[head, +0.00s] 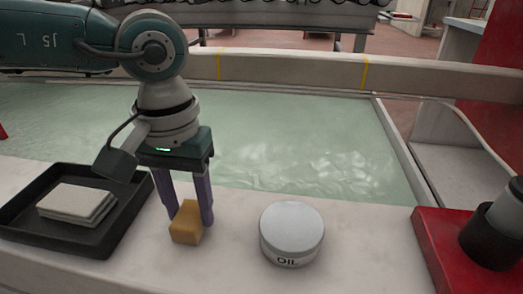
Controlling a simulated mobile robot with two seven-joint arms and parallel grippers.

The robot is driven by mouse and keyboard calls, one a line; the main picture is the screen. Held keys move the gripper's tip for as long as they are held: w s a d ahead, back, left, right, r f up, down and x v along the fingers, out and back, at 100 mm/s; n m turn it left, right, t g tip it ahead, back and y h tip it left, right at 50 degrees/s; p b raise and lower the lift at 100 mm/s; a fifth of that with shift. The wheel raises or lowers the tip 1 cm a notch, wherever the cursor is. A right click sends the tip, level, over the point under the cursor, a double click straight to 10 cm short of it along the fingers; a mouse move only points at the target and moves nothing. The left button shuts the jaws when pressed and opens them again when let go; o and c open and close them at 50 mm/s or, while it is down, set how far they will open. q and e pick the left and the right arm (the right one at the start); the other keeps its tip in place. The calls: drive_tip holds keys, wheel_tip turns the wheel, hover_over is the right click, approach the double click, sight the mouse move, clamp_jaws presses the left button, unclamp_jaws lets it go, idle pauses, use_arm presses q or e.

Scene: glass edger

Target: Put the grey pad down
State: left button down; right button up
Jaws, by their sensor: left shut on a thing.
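My left gripper (188,212) points down over the pale front ledge, its two purple fingers shut on a small tan-yellow block (186,229). The block is at or just above the ledge; I cannot tell whether it touches. Light grey pads (76,203) lie stacked flat in a black tray (125,225) to the left of the gripper. No grey pad shows between the fingers. My right gripper is not in view.
A round white tin marked OIL (291,229) stands on the ledge (235,235) right of the block. Behind is a basin of greenish water (290,140) with a pale rim. A red base (440,250) with a dark cylinder (490,240) stands at right. Bare ledge lies between block and tin.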

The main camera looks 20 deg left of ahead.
use_arm(q)
drive_tip(key=shift+f, duration=0.1)
drive_tip(key=shift+c, duration=1.8)
unclamp_jaws()
